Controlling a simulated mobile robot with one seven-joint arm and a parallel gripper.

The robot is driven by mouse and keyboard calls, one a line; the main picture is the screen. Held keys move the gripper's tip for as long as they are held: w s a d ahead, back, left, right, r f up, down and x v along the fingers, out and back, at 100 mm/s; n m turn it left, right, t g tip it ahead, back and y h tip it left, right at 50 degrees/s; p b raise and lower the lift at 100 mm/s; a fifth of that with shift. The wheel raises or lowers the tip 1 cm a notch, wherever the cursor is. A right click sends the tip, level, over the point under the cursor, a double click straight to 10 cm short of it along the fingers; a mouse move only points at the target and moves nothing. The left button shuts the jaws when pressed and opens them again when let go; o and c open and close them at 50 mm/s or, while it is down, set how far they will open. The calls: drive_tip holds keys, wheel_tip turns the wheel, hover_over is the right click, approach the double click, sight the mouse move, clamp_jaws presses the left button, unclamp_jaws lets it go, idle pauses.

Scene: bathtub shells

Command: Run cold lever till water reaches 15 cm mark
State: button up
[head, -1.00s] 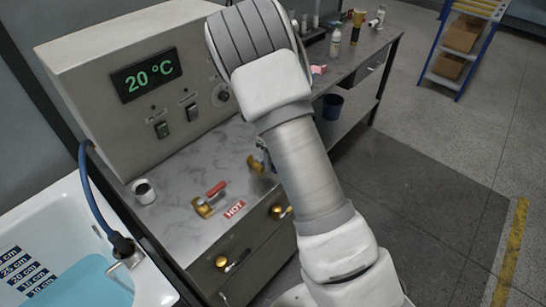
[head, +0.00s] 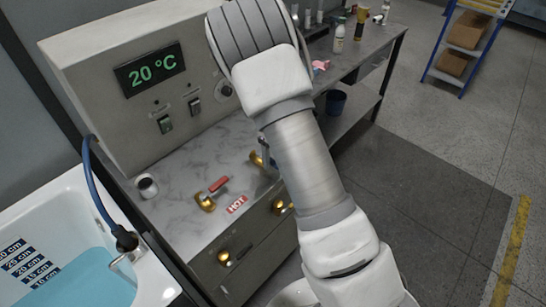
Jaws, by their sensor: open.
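The white tub (head: 66,203) at the lower left holds pale blue water (head: 92,279). Dark depth labels (head: 25,262) run down its wall, and the waterline lies by the lowest visible labels, near 10 to 15 cm; I cannot read it exactly. The red-handled hot lever (head: 212,193) sits on the grey counter beside a red HOT label (head: 237,204). Another brass fitting (head: 257,160) with a bit of blue, probably the cold lever, is mostly hidden behind my arm. My gripper is not visible; my arm covers that area.
A control panel (head: 105,95) reads 20 °C. A blue hose (head: 97,195) runs to the tub spout (head: 125,245). A white cup (head: 146,186) stands on the counter. Brass drawer knobs (head: 223,256) stick out in front. Open floor lies at right, with a shelf rack (head: 463,45) beyond.

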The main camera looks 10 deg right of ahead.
wheel_tip(320, 180, up, 18)
drive_tip(key=shift+f, duration=0.25)
idle(0.3)
